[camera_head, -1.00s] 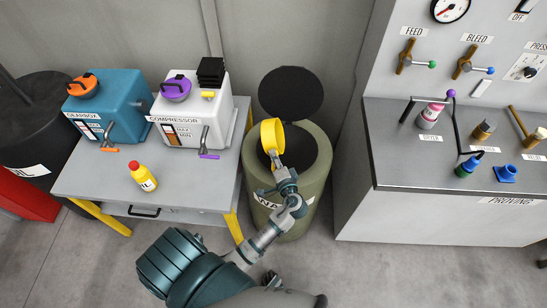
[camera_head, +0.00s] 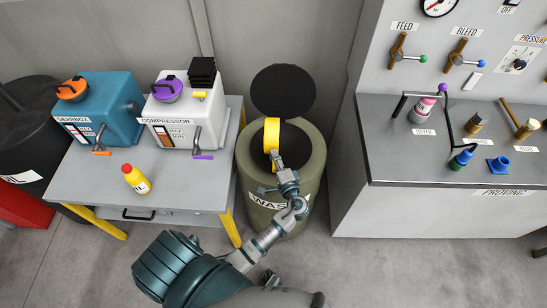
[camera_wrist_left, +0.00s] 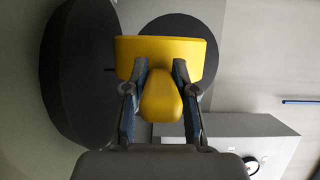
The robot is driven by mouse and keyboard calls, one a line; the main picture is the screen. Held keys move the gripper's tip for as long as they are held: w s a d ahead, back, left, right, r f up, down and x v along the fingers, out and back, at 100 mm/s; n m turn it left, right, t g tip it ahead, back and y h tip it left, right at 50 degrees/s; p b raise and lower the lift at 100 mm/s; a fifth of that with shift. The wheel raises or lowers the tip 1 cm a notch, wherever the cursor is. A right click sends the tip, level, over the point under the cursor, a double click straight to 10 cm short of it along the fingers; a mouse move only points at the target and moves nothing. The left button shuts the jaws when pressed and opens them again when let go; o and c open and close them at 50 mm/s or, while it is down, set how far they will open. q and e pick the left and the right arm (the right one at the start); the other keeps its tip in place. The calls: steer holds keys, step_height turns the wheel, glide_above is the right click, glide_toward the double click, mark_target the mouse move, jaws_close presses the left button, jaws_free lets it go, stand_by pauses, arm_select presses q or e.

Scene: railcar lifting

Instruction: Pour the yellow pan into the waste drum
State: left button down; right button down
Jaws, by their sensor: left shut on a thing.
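The yellow pan (camera_head: 271,134) is tipped on its side over the open mouth of the waste drum (camera_head: 262,213). My left gripper (camera_head: 277,163) is shut on the pan's handle; in the left wrist view the gripper (camera_wrist_left: 160,85) has a finger on each side of the yellow handle, with the pan (camera_wrist_left: 190,52) beyond. The olive drum carries a partly covered "WASTE" label, and its round dark lid (camera_head: 283,91) stands open behind. The inside of the pan is hidden, so I cannot tell what it holds. My right gripper is not in view.
A grey table (camera_head: 85,183) left of the drum holds a blue gearbox unit (camera_head: 110,105), a white compressor unit (camera_head: 185,122) and a yellow oil bottle (camera_head: 136,179). A grey bench (camera_head: 420,165) with valves and fittings stands on the right.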

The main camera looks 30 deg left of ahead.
mark_target(276, 146)
arm_select(q)
steer(key=shift+w+d+m+y, duration=0.35)
steer(key=shift+d+m, duration=0.2)
steer(key=shift+m, duration=0.45)
steer(key=shift+d+t, duration=0.1)
steer(key=shift+t, duration=0.2)
step_height(276, 146, up, 3)
steer(key=n+h, duration=0.1)
steer(key=n, duration=0.2)
steer(key=n+g+h+p, duration=0.1)
steer(key=n+h, duration=0.1)
steer(key=n, duration=0.2)
steer(key=shift+r+n+p, duration=0.1)
steer(key=shift+n+p, duration=0.2)
